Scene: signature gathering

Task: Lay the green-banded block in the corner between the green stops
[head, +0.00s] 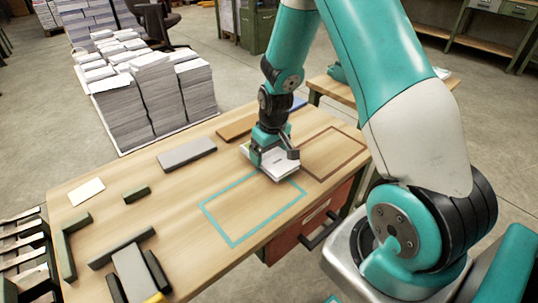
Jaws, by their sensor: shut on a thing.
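My gripper (273,152) is shut on a white paper block (284,168), low over the table between a teal outline and a brown outline. The fingers cover part of the block. A little green shows at its left end, but I cannot tell clearly whether this is its band. I cannot tell whether the block touches the table. Dark green stops are at the table's left end: an angled one (68,250) by the left edge and a straight bar (122,247) to its right. The table (165,205) is light wood.
A grey block (187,152), a brown block (238,127) and a blue item (298,104) lie along the far side. A small dark green bar (137,193) and a white card (86,192) lie left. A grey piece (132,273) sits between dark bars at front left. The teal outline (232,245) is empty.

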